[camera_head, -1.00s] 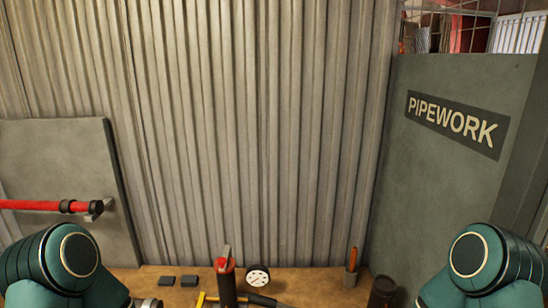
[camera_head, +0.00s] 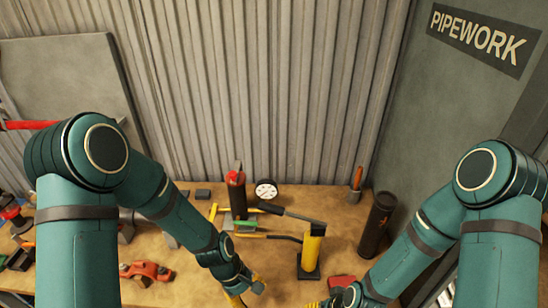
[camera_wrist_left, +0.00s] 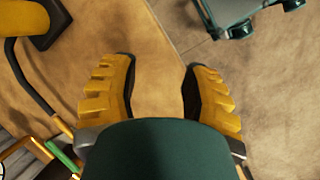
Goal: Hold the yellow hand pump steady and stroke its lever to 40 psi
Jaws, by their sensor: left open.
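The yellow hand pump (camera_head: 312,250) stands upright on a dark base on the wooden bench. Its dark lever (camera_head: 290,215) slants from the pump's top toward the upper left. A white round gauge (camera_head: 266,190) is behind it; its reading is too small to read. My left gripper (camera_head: 247,293) is low over the bench, left of the pump and apart from it. In the left wrist view its yellow fingers (camera_wrist_left: 160,85) are open with bare bench between them; a yellow body on a dark base (camera_wrist_left: 45,25) shows at upper left. My right gripper (camera_head: 322,303) is mostly cut off by the bottom edge.
A dark cylinder with a red top (camera_head: 236,195) stands left of the gauge. A black cylinder (camera_head: 377,225) stands right of the pump. A red tool (camera_head: 146,272) lies left on the bench (camera_head: 190,290). A red block (camera_head: 342,282) lies near the right gripper.

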